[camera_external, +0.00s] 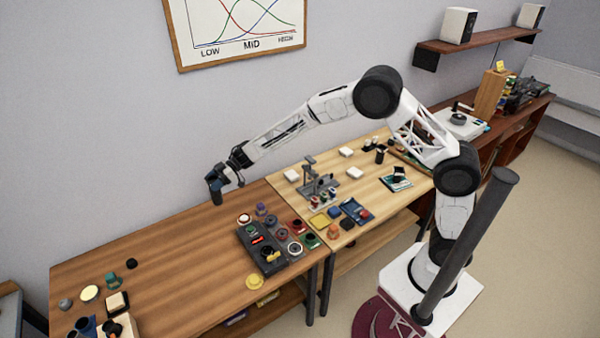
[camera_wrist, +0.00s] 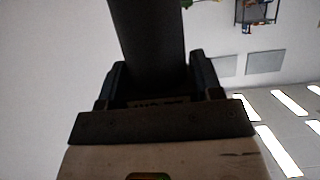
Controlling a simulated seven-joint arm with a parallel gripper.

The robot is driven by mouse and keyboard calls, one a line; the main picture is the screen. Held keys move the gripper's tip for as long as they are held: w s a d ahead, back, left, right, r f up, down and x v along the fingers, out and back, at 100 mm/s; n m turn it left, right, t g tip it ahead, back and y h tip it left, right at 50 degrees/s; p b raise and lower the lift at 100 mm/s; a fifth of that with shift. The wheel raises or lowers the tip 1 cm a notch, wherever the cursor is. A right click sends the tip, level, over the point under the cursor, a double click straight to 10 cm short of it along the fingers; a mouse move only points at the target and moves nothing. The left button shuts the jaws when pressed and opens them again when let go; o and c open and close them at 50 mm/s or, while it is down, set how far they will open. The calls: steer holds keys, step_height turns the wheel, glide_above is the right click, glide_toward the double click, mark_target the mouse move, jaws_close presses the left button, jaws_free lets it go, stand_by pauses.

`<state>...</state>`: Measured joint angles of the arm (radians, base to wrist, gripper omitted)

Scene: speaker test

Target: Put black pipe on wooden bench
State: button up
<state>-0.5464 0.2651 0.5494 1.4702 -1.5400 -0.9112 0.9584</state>
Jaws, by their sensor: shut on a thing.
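My gripper (camera_external: 221,180) is at the far end of my arm, over the back right part of the brown wooden bench (camera_external: 180,255). In the wrist view my gripper (camera_wrist: 155,78) is shut on a thick dark cylinder, the black pipe (camera_wrist: 147,35), which stands out from between the fingers past the top edge. In the external view a short dark cylindrical piece, seemingly the black pipe (camera_external: 216,194), shows below my gripper, apparently above the bench top. The gripped end is hidden by the fingers.
A dark button box (camera_external: 262,250) and several colored knobs crowd the brown bench's right end; small parts sit at its left front. Its middle is clear. A lighter bench (camera_external: 290,205) with a small stand adjoins. A long dark pole (camera_external: 465,245) slants beside my base.

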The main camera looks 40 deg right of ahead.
mark_target(213, 201)
steer(key=shift+f, duration=3.2)
steer(key=shift+f, duration=1.9)
steer(key=o, duration=0.9)
steer(key=shift+o, duration=0.2)
